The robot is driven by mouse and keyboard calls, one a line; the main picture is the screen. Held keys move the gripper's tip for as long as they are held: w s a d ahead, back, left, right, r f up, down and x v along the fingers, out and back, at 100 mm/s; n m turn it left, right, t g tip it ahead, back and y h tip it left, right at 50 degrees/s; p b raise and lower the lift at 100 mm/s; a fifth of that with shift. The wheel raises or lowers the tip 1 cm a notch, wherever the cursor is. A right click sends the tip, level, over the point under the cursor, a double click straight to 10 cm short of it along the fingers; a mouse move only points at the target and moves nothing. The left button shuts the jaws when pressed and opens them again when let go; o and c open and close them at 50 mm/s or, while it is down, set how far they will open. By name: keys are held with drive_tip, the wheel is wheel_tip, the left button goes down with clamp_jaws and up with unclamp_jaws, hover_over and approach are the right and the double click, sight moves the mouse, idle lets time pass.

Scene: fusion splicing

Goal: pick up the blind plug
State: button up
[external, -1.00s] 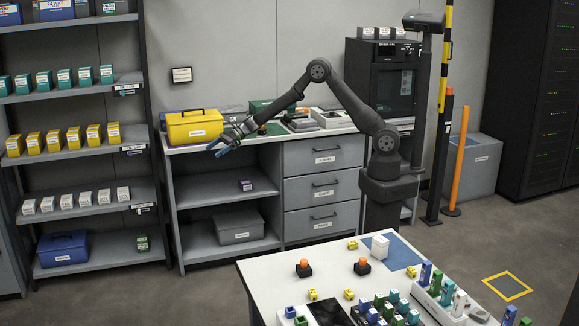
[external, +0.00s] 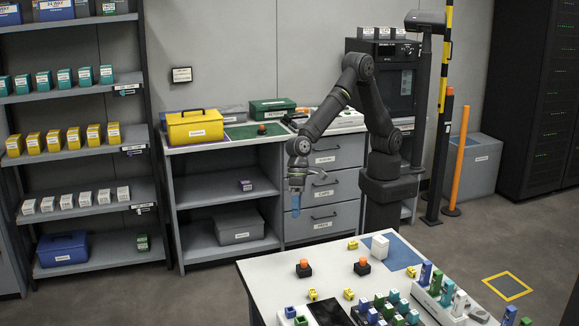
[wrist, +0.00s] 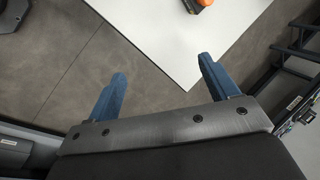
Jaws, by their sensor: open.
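My gripper (external: 295,211) hangs in front of the grey drawers, blue fingers pointing down. In the wrist view my gripper (wrist: 162,72) is open, with nothing between its fingers. Two black blocks with orange tops, a left one (external: 304,268) and a right one (external: 362,266), stand on the white front table (external: 265,275). A similar orange-topped piece (external: 262,129) sits on the green mat on the back counter. I cannot tell which thing is the blind plug. The wrist view shows an orange-and-black piece (wrist: 200,4) at its top edge, partly cut off.
The front table also holds a white box (external: 380,246), small yellow pieces (external: 313,294) and several blue, green and teal pieces in racks at the right front. A yellow case (external: 195,127) stands on the back counter. Open floor lies between counter and table.

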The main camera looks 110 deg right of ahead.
drive_tip(key=s+a+r+n+h, duration=0.1)
drive_tip(key=s+a+n+h, duration=0.1)
drive_tip(key=s+a+n, duration=0.65)
drive_tip(key=n+t, duration=0.2)
drive_tip(key=n, duration=0.6)
approach(365, 261)
drive_tip(key=shift+m, duration=0.25)
drive_tip(key=x, duration=0.5)
drive_tip(key=shift+s+d+f, duration=0.25)
drive_tip(key=shift+s+d, duration=0.05)
drive_tip(key=shift+d, duration=0.1)
drive_tip(key=shift+x, duration=2.65)
drive_tip(key=shift+d, duration=0.15)
drive_tip(key=c, duration=1)
